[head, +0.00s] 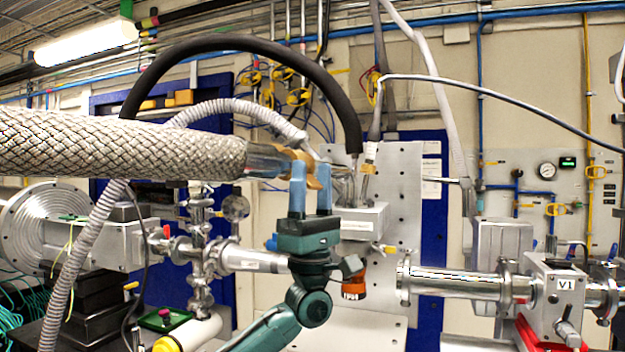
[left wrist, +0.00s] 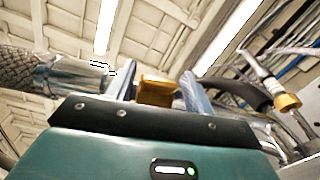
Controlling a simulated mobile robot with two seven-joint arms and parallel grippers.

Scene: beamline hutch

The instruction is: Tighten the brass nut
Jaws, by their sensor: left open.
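The brass nut (head: 313,172) sits at the right end of the steel fitting (head: 265,161) on a thick braided hose, in the middle of the head view. My left gripper (head: 309,182) comes up from below, with its two blue fingers pointing up at the nut. In the left wrist view the nut (left wrist: 157,92) shows between the two fingers, which stand apart. I cannot tell whether either finger touches it. The fingers hide part of the nut. My right gripper is not in view.
The braided hose (head: 120,148) runs in from the left. A black hose (head: 240,43) arches over the fitting and comes down close to its right. Steel vacuum pipes (head: 455,282) and the V1 valve (head: 562,298) stand at lower right. A perforated plate (head: 402,185) is behind.

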